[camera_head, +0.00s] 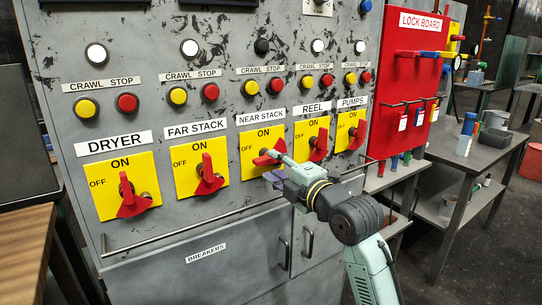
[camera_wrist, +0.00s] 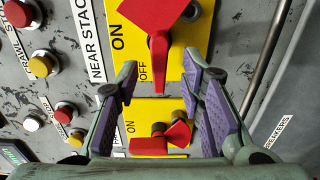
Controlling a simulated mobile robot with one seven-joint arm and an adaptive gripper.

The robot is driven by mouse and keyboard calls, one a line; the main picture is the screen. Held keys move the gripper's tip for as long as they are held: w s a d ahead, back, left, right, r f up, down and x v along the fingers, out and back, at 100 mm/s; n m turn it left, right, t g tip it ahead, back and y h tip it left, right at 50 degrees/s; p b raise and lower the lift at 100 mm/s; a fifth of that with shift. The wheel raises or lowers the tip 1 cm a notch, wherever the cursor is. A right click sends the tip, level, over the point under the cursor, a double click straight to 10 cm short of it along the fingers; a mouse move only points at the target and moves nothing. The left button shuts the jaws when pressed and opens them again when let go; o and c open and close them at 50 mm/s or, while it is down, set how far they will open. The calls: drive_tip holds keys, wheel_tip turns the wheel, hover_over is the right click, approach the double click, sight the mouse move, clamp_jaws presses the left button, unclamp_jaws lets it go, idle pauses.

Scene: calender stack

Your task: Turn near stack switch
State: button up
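The near stack switch is a red handle on a yellow ON/OFF plate (camera_head: 262,137) under the NEAR STACK label. My gripper (camera_head: 270,167) is at its lower right in the head view and partly covers it. In the wrist view the red handle (camera_wrist: 159,45) has its narrow end beside the OFF mark, pointing down the picture. My gripper (camera_wrist: 160,78) has its two purple-padded fingers spread on either side of that narrow end, with gaps to both. I cannot tell how deep the handle lies between them.
The far stack switch (camera_head: 208,175) is to the left, the reel switch (camera_head: 318,145) to the right. Crawl stop buttons (camera_head: 277,85) sit above. A metal rail (camera_head: 190,233) runs below the switches. A red lock board (camera_head: 405,70) stands at the right.

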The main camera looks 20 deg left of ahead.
drive_tip(key=shift+p+x, duration=0.3)
drive_tip(key=shift+x, duration=1.1)
drive_tip(key=shift+c, duration=0.2)
clamp_jaws()
